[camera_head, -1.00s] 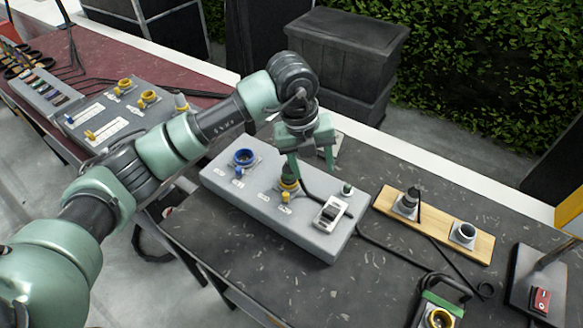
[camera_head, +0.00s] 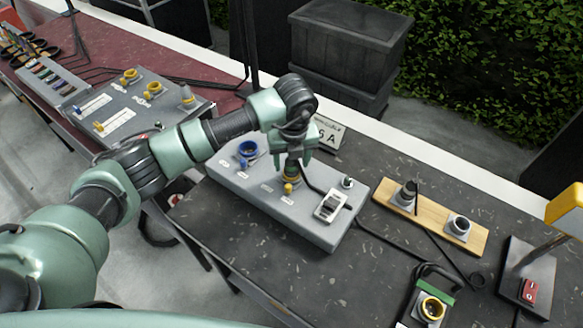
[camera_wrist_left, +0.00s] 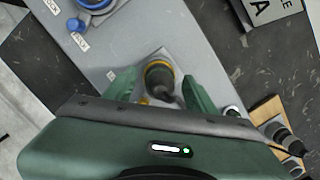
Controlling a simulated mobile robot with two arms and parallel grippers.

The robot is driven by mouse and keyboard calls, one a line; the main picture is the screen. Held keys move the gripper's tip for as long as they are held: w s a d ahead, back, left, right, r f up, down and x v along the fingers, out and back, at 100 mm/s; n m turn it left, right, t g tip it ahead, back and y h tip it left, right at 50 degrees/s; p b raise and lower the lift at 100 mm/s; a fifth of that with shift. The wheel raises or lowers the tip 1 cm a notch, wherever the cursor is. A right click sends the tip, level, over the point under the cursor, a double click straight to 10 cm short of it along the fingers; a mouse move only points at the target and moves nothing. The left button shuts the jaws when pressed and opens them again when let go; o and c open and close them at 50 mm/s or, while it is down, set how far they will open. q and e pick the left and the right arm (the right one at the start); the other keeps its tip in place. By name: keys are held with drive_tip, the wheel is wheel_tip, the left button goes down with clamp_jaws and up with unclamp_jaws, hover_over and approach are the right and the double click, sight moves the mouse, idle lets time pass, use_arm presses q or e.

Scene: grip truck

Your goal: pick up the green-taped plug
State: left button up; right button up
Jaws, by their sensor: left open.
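A dark, greenish-grey plug (camera_wrist_left: 160,76) with a cable stands in a yellow-ringed socket on the grey socket box (camera_head: 230,178). I cannot make out green tape on it clearly. In the head view it is mostly hidden behind my left gripper (camera_head: 292,160), and the yellow of its socket (camera_head: 291,187) shows below. My left gripper is open, fingers pointing down. In the left wrist view its fingers (camera_wrist_left: 160,84) stand on either side of the plug, with visible gaps. My right gripper is out of view.
A blue socket (camera_head: 247,150) and a white-framed switch (camera_head: 331,206) flank the plug on the box. A wooden board (camera_head: 437,222) holds another dark plug (camera_head: 406,192) and an empty socket. Cables run across the dark table.

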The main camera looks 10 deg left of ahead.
use_arm(q)
clamp_jaws()
